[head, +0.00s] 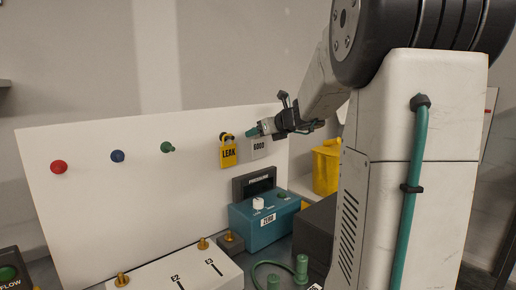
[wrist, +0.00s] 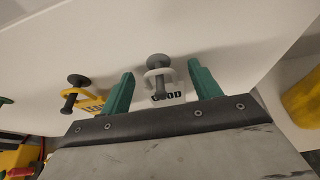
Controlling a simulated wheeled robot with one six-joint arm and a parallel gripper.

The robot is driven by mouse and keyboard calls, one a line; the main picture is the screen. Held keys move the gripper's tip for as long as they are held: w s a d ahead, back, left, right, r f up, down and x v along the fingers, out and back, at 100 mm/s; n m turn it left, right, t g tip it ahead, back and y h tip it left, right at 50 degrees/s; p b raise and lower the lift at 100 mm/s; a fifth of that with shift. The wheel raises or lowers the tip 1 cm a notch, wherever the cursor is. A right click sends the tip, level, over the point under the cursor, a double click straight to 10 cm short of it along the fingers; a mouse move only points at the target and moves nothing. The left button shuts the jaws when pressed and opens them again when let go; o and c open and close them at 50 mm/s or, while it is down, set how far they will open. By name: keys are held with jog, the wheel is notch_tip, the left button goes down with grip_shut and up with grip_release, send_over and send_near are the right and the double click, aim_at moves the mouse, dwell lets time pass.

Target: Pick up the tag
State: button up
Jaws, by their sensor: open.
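Two tags hang on pegs on the white upright board. The yellow tag (head: 228,155) reads LEAK, and its upper part shows at the left in the wrist view (wrist: 90,104). The white tag (head: 259,150) reads GOOD and hangs just right of the yellow one. In the wrist view the white tag (wrist: 168,97) is on a grey peg between my two green fingers. My gripper (wrist: 157,92) is open, with a finger on each side of the white tag. In the head view my gripper (head: 256,132) is in front of the board by the tags' tops. I cannot tell whether it touches the tag.
The white board (head: 100,220) also bears a red knob (head: 59,167), a blue knob (head: 118,156) and a green knob (head: 167,147). Below stand a teal box (head: 262,224) and a dark pressure display (head: 254,182). A yellow container (head: 326,168) stands at the right.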

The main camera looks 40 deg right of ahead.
jog(key=c, duration=1.3)
jog(key=shift+r, duration=0.1)
jog(key=shift+r, duration=0.6)
jog(key=s+a, duration=0.1)
jog(key=s, duration=1.7)
